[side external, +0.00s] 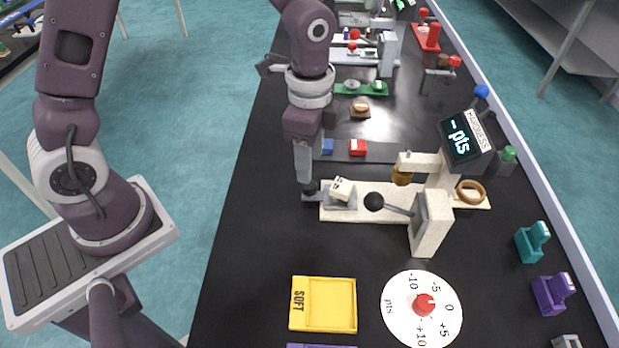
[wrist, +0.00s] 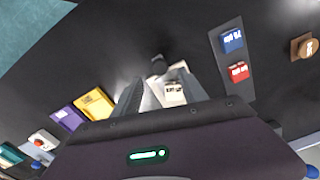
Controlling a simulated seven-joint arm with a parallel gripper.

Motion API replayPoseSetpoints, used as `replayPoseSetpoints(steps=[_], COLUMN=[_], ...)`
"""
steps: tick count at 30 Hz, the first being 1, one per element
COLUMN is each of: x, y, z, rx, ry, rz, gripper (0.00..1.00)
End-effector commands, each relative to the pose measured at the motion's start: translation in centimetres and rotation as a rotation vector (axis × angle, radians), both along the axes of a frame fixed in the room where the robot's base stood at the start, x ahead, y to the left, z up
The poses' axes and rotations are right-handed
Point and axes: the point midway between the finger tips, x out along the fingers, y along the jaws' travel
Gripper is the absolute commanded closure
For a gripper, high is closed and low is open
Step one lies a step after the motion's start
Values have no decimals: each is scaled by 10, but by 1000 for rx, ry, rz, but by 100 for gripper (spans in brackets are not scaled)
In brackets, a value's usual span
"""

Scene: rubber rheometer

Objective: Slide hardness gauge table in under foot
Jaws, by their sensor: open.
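The hardness gauge (side external: 431,221) is a cream stand on a cream base, with a tilted display reading "-- pts". Its brass foot (side external: 402,175) hangs from the head arm. The grey gauge table (side external: 340,202) sits on the base, left of the foot and out from under it. A pale labelled block (side external: 341,189) lies on it, seen also in the wrist view (wrist: 174,93). A dark knob (side external: 310,188) is at the table's left end, also in the wrist view (wrist: 158,66). My gripper (side external: 306,182) is open, pointing down at this knob; contact is unclear.
A black-knobbed lever (side external: 374,202) sticks out left from the gauge stand, near the table. A yellow SOFT tray (side external: 323,304) and a white dial (side external: 423,308) with a red knob lie in front. Blue and red blocks (side external: 358,148) stand behind on a grey strip.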

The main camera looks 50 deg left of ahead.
Motion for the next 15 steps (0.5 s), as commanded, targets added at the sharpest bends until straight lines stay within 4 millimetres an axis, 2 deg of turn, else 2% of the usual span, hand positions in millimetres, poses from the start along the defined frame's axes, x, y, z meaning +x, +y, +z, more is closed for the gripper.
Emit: replayPoseSetpoints(steps=[6, 9, 15], x=[-2, -2, -1], y=[1, 0, 1], z=[-42, -55, -62], rx=[2, 1, 1], ry=[7, 4, 1], rz=[1, 2, 4], gripper=[50, 50, 50])
